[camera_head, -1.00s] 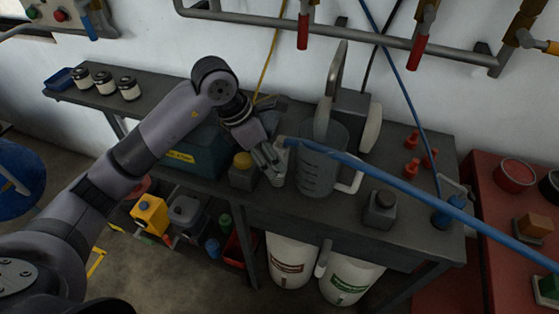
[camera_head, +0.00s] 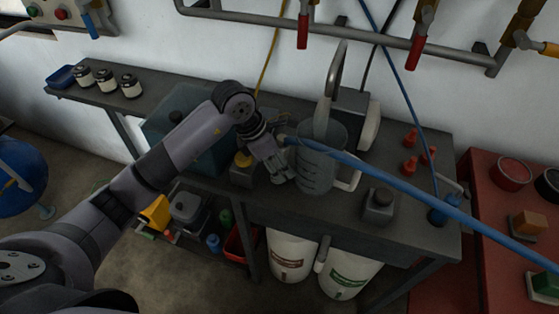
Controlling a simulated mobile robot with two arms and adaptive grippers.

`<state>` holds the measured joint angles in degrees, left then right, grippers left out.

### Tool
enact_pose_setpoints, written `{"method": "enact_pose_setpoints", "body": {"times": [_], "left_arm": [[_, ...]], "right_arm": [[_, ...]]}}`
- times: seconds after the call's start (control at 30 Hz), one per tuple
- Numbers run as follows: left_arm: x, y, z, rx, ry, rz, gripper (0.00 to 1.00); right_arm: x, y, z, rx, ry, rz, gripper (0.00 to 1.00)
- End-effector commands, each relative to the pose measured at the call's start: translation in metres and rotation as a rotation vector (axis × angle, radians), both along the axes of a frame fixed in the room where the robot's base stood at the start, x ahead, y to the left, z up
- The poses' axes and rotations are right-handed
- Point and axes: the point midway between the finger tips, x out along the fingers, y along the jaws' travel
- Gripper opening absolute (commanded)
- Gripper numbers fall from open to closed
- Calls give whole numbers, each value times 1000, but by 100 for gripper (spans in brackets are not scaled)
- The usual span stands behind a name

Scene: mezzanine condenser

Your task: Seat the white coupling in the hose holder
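A blue hose (camera_head: 395,181) crosses from the right edge to the bench, passing in front of the clear measuring jug (camera_head: 315,172). Its left end shows a small pale piece (camera_head: 281,141), possibly the white coupling, right beside my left gripper. My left gripper (camera_head: 281,176) points down just left of the jug, below the hose end. Its fingers are small and overlap what is behind them, so I cannot tell whether they are open or hold anything. I cannot make out the hose holder clearly; the gripper hides that spot. My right gripper is not in view.
White drums (camera_head: 291,258) stand below. The bench front between jug and dark bottle is fairly clear.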

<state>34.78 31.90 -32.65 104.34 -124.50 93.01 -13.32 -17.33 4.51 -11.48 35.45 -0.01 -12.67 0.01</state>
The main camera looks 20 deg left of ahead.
Motion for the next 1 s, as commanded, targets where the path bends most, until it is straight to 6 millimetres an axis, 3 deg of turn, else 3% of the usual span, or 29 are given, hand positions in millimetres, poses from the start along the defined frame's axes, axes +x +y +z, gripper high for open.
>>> {"method": "enact_pose_setpoints", "body": {"times": [0.57,1.0], "left_arm": [[0,0,0,1,-1,0,1],[-1,0,3,0,-3,0,0]], "right_arm": [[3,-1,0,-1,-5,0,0],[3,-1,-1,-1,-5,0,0]]}}
